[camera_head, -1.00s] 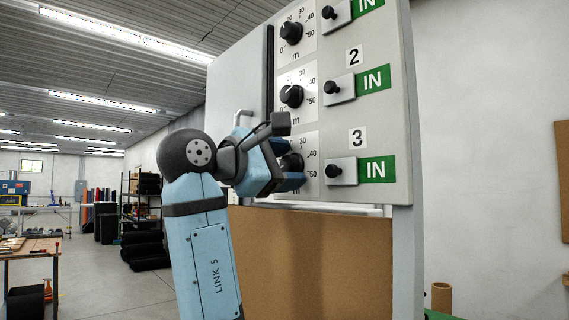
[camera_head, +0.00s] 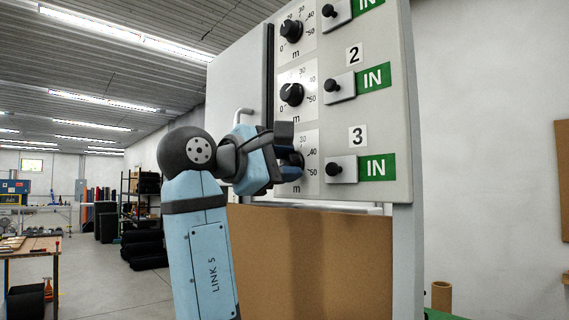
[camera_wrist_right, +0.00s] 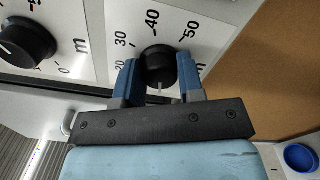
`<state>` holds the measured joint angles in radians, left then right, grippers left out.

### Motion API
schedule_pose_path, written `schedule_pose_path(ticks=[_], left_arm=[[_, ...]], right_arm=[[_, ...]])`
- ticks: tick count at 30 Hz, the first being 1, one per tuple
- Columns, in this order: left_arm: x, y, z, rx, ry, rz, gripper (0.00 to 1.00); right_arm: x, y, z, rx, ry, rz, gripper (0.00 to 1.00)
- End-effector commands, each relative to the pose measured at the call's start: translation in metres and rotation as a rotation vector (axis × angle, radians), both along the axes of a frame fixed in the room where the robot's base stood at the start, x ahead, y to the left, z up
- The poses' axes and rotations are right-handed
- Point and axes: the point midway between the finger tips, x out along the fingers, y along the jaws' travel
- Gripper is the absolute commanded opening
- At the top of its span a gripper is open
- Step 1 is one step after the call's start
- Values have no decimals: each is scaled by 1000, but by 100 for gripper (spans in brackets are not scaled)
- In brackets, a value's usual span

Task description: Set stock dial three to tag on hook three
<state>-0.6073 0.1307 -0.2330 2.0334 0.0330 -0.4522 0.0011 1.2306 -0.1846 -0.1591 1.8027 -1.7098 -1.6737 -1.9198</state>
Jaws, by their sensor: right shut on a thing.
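Dial three is a black knob on a white scale plate (camera_head: 312,162) beside the number 3 plate (camera_head: 357,136). In the head view my right gripper (camera_head: 291,165) covers most of the knob. In the right wrist view the gripper's two blue fingers (camera_wrist_right: 163,82) sit on either side of the black knob (camera_wrist_right: 159,66), shut on it. The knob's white pointer line faces toward the gripper; the scale marks 20, 30, 40 and 50 show around it. My left gripper is not in view. No hook or tag can be made out.
Above are two more dials, the middle one (camera_head: 291,94) and the top one (camera_head: 291,31). To the right of dial three are a small black knob (camera_head: 333,169) and a green IN sign (camera_head: 376,167). A brown board (camera_head: 310,255) is below the panel.

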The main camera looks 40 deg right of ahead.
Motion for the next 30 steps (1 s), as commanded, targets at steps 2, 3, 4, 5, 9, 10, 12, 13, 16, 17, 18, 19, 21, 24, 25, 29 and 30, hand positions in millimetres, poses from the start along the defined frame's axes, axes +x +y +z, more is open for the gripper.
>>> schedule_pose_path(ticks=[2,3,4,5,9,10,12,13,16,17,18,19,21,24,25,29,30], left_arm=[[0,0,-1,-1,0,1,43],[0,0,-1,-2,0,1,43],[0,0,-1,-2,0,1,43],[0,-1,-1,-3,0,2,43],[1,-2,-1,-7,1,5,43],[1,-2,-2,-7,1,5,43],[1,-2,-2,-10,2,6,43],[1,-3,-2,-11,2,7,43],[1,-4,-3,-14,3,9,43],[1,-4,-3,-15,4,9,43],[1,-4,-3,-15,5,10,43],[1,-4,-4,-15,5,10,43],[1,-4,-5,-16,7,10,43],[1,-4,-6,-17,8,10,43],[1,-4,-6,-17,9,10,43],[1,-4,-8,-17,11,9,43],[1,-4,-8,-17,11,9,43]], right_arm=[[0,0,-1,6,-58,1,12],[0,1,-1,9,-93,1,12],[0,1,-1,11,-119,1,12],[0,1,-1,13,-147,1,12],[0,0,-1,24,-280,1,12],[0,1,-1,26,-309,1,12],[0,1,-1,31,-375,1,12],[0,1,-1,33,-404,1,12],[0,0,-2,41,-498,0,12],[0,0,-2,43,-526,0,12],[0,0,-2,46,-564,0,12],[0,0,-2,48,-593,0,12],[0,1,-2,53,-659,1,12],[0,1,-2,60,-754,0,12],[0,1,-2,64,-782,0,12],[0,0,-2,73,-905,-1,12],[0,0,-3,76,-943,-1,12]])
